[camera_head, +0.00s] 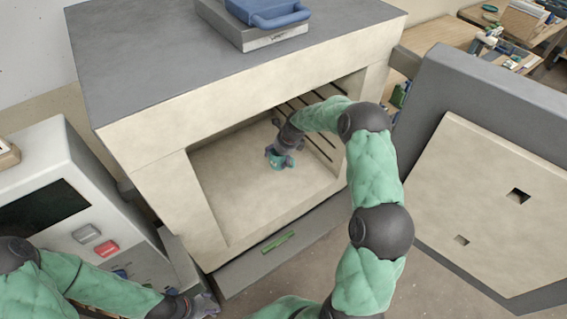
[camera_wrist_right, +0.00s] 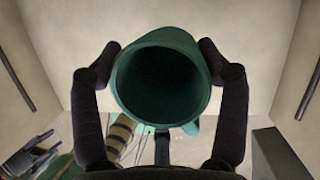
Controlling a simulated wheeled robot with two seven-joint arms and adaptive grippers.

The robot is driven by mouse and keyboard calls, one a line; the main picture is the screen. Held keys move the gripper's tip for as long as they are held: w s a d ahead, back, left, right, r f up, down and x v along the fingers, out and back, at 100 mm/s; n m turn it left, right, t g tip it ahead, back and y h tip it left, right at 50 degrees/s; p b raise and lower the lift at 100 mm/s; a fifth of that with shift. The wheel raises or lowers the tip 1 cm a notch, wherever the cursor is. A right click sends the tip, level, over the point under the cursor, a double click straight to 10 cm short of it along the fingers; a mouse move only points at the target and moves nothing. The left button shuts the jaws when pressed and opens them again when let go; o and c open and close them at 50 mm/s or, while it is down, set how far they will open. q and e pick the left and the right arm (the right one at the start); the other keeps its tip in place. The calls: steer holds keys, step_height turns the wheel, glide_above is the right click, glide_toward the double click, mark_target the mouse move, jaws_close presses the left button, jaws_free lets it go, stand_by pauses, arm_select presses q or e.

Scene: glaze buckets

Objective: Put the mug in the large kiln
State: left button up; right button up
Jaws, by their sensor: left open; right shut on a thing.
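The large kiln (camera_head: 160,160) stands open, with its thick door (camera_head: 490,190) swung out to the right. My right arm reaches through the opening, and my right gripper (camera_head: 282,156) is inside the chamber. It is shut on the teal mug (camera_wrist_right: 162,82), with a dark finger on each side of it in the right wrist view. The mug's open mouth faces that camera. In the head view the mug (camera_head: 274,158) is small and partly hidden by the gripper. I cannot tell whether it touches the kiln floor. My left gripper (camera_head: 203,305) is open and empty, low in front of the kiln.
Dark rods (camera_head: 315,145) line the kiln's inner wall. A white control unit (camera_head: 60,190) with red and grey buttons stands at left. Cluttered workbenches (camera_head: 450,35) are at the back right. The chamber floor around the mug looks clear.

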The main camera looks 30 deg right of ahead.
steer(key=d+f, duration=0.1)
steer(key=w+d+f, duration=0.1)
steer(key=d+f, duration=0.1)
steer(key=shift+f+b, duration=0.3)
steer(key=shift+b, duration=0.05)
steer(key=f, duration=0.2)
steer(key=f+b, duration=0.1)
steer(key=shift+w+d+f, duration=0.1)
steer(key=shift+d+f, duration=0.1)
steer(key=shift+f, duration=0.15)
steer(key=shift+r, duration=0.1)
steer(key=o, duration=1.4)
steer(key=p+v, duration=0.2)
steer(key=v, duration=1)
